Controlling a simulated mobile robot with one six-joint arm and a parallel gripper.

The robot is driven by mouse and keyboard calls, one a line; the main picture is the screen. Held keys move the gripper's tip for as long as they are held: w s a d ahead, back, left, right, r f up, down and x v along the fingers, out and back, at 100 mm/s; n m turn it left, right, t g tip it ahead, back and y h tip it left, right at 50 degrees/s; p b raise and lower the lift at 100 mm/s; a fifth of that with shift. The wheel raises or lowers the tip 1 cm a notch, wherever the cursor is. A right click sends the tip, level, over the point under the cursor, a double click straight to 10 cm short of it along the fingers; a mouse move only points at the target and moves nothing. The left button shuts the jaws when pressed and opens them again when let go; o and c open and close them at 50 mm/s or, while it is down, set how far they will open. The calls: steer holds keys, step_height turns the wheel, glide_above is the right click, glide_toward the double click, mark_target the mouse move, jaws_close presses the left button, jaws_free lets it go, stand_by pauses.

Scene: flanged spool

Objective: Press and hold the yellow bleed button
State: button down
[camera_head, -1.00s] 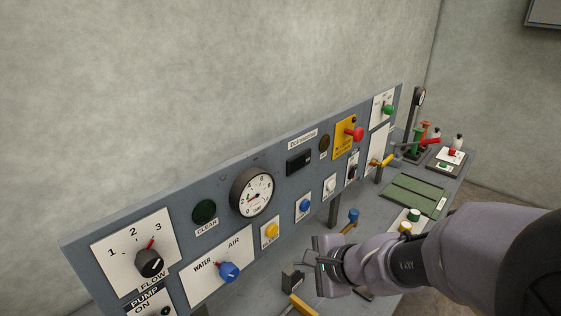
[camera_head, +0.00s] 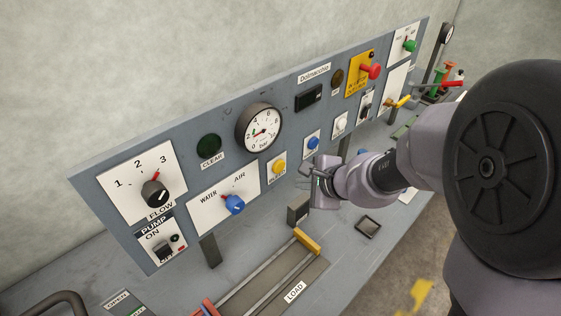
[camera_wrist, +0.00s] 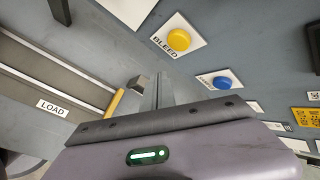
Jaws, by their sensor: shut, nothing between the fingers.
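The yellow bleed button (camera_head: 279,166) is a round cap on a white plate on the blue-grey panel. In the wrist view the yellow button (camera_wrist: 180,40) shows at the top, with the label BLEED beside it. My gripper (camera_head: 312,183) is shut and empty. It is in front of the panel, to the lower right of the yellow button and apart from it. In the wrist view the closed fingers (camera_wrist: 160,90) point toward the panel, below the yellow button. Nothing hides the button in either view.
A blue button (camera_head: 313,143) sits just right of the yellow one; it is also close in the wrist view (camera_wrist: 222,82). A blue WATER/AIR knob (camera_head: 235,204) is to the left. Below lie a dark block (camera_head: 298,209) and the LOAD rail with a yellow bar (camera_head: 307,241).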

mark_target(281, 172)
steer(key=shift+w+a, duration=1.45)
steer(key=shift+w, duration=0.05)
steer(key=shift+a, duration=0.1)
stand_by(0.9)
steer(key=shift+w+a, duration=0.2)
steer(key=shift+w, duration=0.1)
steer(key=shift+w+a, duration=0.3)
steer(key=shift+a, duration=0.05)
stand_by(0.7)
steer(key=shift+d, duration=0.1)
stand_by(0.4)
steer(key=shift+s+d+b, duration=0.5)
steer(key=shift+s+d, duration=0.05)
steer(key=shift+s, duration=0.1)
steer(key=s+d+b, duration=0.1)
steer(key=s+d, duration=0.2)
steer(key=shift+s+d, duration=0.25)
